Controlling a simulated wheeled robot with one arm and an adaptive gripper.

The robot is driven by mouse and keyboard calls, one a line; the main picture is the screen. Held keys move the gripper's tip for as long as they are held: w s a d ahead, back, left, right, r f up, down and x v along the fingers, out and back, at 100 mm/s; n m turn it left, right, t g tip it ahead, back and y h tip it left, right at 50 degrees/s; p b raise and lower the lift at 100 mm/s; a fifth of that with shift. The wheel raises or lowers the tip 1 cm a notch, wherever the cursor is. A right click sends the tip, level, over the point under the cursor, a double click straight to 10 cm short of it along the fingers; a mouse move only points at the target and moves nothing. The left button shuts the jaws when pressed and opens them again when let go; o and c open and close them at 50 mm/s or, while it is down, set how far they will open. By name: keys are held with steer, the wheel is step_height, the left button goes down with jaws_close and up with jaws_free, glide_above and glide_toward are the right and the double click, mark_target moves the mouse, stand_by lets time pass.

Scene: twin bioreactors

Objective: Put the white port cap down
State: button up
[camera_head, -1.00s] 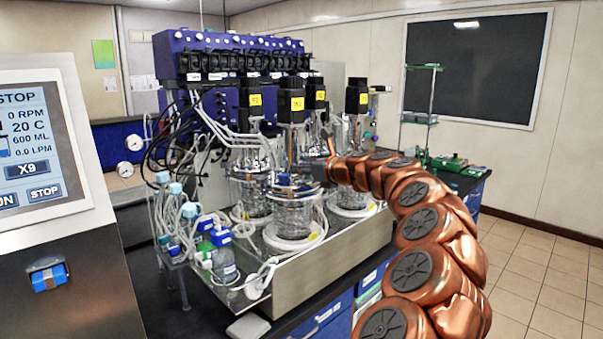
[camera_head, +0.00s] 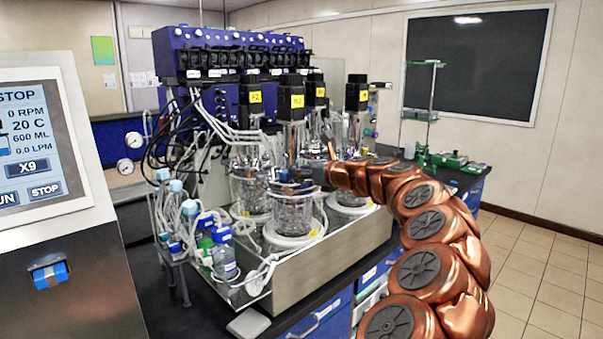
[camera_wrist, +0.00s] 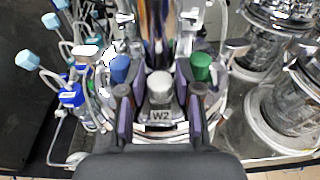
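The white port cap (camera_wrist: 160,82) shows in the wrist view as a pale cap on the head plate of the vessel labelled W2 (camera_wrist: 161,115). A blue cap (camera_wrist: 120,68) is to its left and a green cap (camera_wrist: 201,65) to its right. My gripper (camera_wrist: 160,100) is open, one finger on each side of the white cap, with gaps visible between. In the head view my gripper (camera_head: 308,174) is at the head plate of the front vessel (camera_head: 290,212). The white cap cannot be made out there.
Other glass vessels (camera_head: 249,190) with black motors stand close behind and beside. Tubing and blue-capped bottles (camera_head: 223,260) are at the left of the metal tray (camera_head: 330,262). A control screen (camera_head: 35,145) stands at the far left. The floor at right is free.

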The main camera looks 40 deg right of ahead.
steer(key=shift+r, duration=0.2)
steer(key=s+r+b, duration=0.2)
steer(key=s, duration=0.9)
steer(key=shift+s+a+r, duration=0.15)
steer(key=shift+s+a, duration=0.15)
steer(key=shift+s, duration=0.05)
